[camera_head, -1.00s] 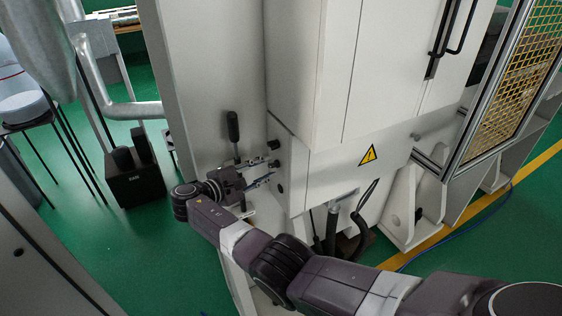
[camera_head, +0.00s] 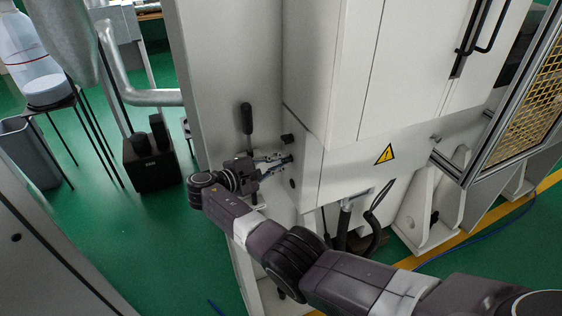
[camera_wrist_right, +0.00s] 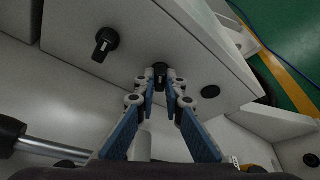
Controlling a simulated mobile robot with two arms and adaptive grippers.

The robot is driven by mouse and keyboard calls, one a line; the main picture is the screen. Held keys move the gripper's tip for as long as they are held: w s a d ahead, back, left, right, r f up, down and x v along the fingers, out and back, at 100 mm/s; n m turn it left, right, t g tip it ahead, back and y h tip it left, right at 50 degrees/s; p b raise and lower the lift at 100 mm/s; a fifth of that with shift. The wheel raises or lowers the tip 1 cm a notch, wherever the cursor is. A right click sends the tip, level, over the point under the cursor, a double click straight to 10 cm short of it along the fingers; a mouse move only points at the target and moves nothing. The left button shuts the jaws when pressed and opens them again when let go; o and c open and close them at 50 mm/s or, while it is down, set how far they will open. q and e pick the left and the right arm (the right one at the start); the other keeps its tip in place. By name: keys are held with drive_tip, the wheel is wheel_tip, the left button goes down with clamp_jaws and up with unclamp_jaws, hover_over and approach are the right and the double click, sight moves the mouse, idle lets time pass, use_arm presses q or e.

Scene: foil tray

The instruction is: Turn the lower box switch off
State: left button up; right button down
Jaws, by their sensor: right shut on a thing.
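My right gripper (camera_head: 284,160) is at the side face of the white machine box (camera_head: 308,160), in the middle of the head view. In the right wrist view its blue-backed fingers (camera_wrist_right: 161,84) meet at the black lower box switch (camera_wrist_right: 160,69) and are shut on it. The fingertips partly cover this switch, so its turn angle cannot be told. The upper box switch (camera_wrist_right: 105,43), a black knob with a white mark, is apart from the fingers; it also shows in the head view (camera_head: 287,138). My left gripper is not in view.
A round dark button (camera_wrist_right: 210,92) sits on the same face, beyond the lower switch. A black-handled lever (camera_head: 247,118) stands close to my right gripper. A yellow warning sign (camera_head: 385,154) is on the box front. Green floor (camera_head: 130,240) lies open at the lower left.

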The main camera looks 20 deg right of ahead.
drive_tip(key=shift+n+g, duration=0.3)
drive_tip(key=shift+n, duration=0.1)
drive_tip(key=shift+w+d+n+g+b, duration=0.1)
drive_tip(key=shift+n+g+b, duration=0.35)
drive_tip(key=shift+n, duration=0.25)
drive_tip(key=shift+f+n+g+y+b, duration=0.1)
drive_tip(key=shift+n+g+y+b, duration=0.3)
drive_tip(key=shift+n+b, duration=0.55)
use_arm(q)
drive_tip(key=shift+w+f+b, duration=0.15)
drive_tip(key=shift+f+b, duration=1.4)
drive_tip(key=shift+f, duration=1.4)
use_arm(e)
drive_tip(key=shift+n+g, duration=0.45)
drive_tip(key=shift+r, duration=0.2)
drive_tip(key=c, duration=2)
unclamp_jaws()
drive_tip(key=shift+d, duration=0.1)
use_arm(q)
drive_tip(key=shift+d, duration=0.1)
use_arm(e)
drive_tip(key=shift+w, duration=0.1)
